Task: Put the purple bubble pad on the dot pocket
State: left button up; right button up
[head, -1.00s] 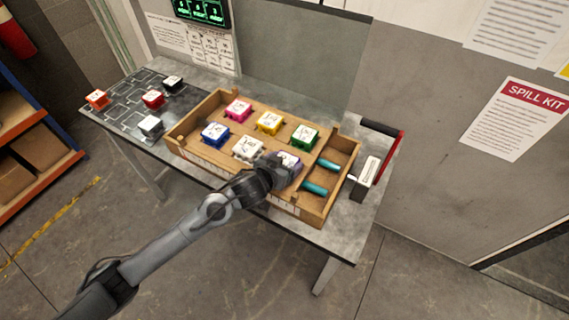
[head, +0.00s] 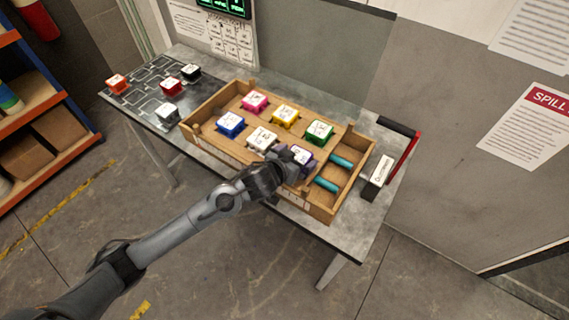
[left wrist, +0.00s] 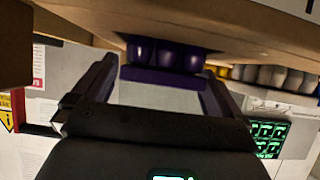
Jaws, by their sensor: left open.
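The purple bubble pad (head: 302,154), a block with a pale marked top, is in the wooden tray's front row, at its right end. In the left wrist view its purple rounded underside parts (left wrist: 165,58) show just beyond my fingers. My left gripper (head: 287,161) is open at the pad's near left side, with its fingers spread toward the pad. I cannot tell whether they touch it. A dark board (head: 146,96) with pale outlined pockets lies on the left of the table. The dot pocket cannot be made out. My right gripper is not in view.
The wooden tray (head: 215,151) also holds blue, white, pink, yellow and green blocks, and teal cylinders (head: 327,185) in its right compartment. Red, orange, black and white blocks stand on the dark board.

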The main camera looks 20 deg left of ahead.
pick_arm(q)
jog(key=p+v, duration=0.2)
jog(key=v, duration=0.9)
jog(key=s+a+f+g, duration=0.1)
jog(key=s+f+g, duration=0.3)
jog(key=s, duration=0.8)
jog(key=s+a+f+g+y, duration=0.1)
jog(key=s+f+g, duration=0.3)
jog(key=s+f, duration=0.4)
jog(key=s, duration=0.4)
jog(key=shift+s+a+f, duration=0.15)
jog(key=shift+s+f, duration=0.1)
jog(key=shift+f, duration=0.05)
notch_tip(320, 180, up, 29)
jog(key=p, duration=2.8)
jog(key=shift+p, duration=0.3)
jog(key=shift+f, duration=0.2)
